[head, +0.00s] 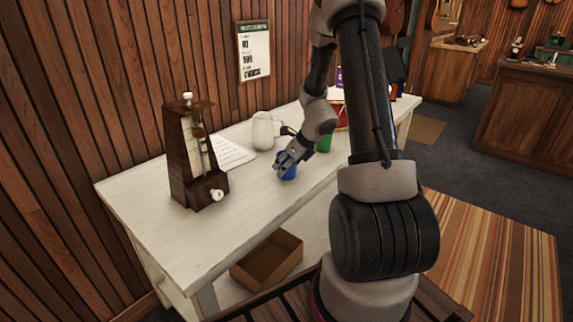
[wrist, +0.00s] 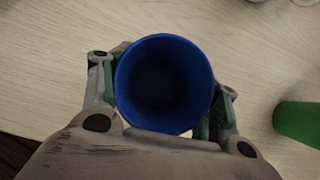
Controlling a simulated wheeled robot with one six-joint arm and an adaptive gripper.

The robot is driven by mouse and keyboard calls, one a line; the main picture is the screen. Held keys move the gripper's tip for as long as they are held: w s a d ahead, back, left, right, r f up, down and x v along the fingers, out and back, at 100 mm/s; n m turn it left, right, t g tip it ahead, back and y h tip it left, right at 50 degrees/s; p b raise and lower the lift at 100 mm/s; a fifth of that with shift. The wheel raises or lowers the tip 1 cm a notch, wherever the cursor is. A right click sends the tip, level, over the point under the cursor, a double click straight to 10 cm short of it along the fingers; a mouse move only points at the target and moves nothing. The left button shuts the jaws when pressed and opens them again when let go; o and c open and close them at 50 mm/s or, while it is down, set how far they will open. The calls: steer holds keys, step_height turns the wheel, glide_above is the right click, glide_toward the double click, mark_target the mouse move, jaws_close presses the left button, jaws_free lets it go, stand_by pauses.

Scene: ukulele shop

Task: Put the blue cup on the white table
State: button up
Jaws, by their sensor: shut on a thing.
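The blue cup (head: 288,171) is at the white table (head: 250,205), near its front edge in the head view. My gripper (head: 285,162) is shut on the cup, with a finger on either side of it. In the wrist view the cup (wrist: 164,84) fills the middle, its open mouth facing the camera, and it looks empty. The pale tabletop (wrist: 45,60) lies behind it. I cannot tell whether the cup's base touches the table or is slightly above it.
A green cup (head: 325,142) stands to the right of the gripper. A cardboard box (head: 268,260) is below the tabletop. The table's front left is clear.

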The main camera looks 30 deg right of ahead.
steer(key=o, duration=1)
steer(key=v, duration=1.2)
steer(key=s+a+r+n+g, duration=0.1)
steer(key=s+a+r+n, duration=1)
steer(key=n, duration=0.5)
steer(key=s+r+n+h, duration=0.1)
steer(key=s+r+n, duration=0.2)
steer(key=s+n, duration=0.4)
steer(key=s+d+r+n+g+h, duration=0.1)
steer(key=s+r+n, duration=0.2)
steer(key=s+n, duration=0.4)
steer(key=shift+d+n, duration=0.2)
steer(key=shift+n, duration=0.7)
steer(key=shift+w, duration=0.1)
